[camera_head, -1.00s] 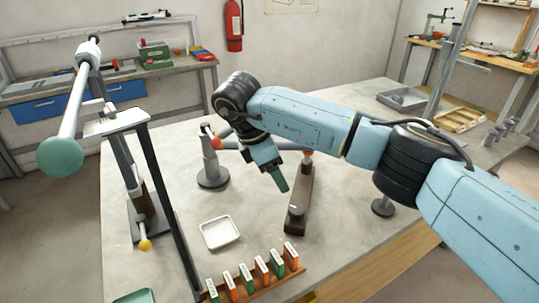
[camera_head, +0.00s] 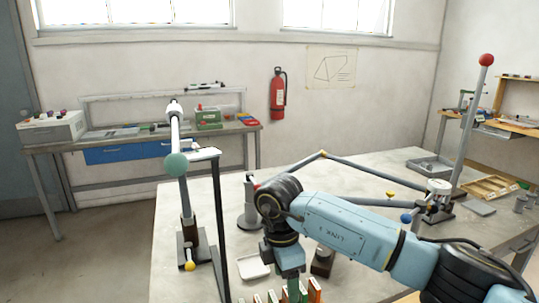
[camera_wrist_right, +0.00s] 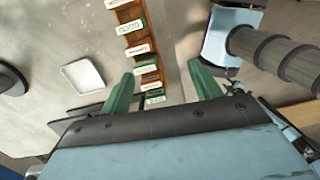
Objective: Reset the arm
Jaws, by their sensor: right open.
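My right arm reaches in from the right over the grey table. My right gripper (camera_head: 292,287) points down near the front of the table. In the right wrist view it is open (camera_wrist_right: 163,80), with green fingers apart and nothing held between them. A row of orange and green labelled blocks (camera_wrist_right: 138,50) stands in a wooden rack beyond the fingers, and its tops show at the bottom of the head view (camera_head: 312,291). My left gripper is not recognisable in either view.
A white tray (camera_head: 254,267) lies left of the gripper. A dark post with a white plate (camera_head: 204,153) and a rod with a green ball (camera_head: 177,165) stand at left. Grey rods (camera_head: 360,178) span the table behind my arm.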

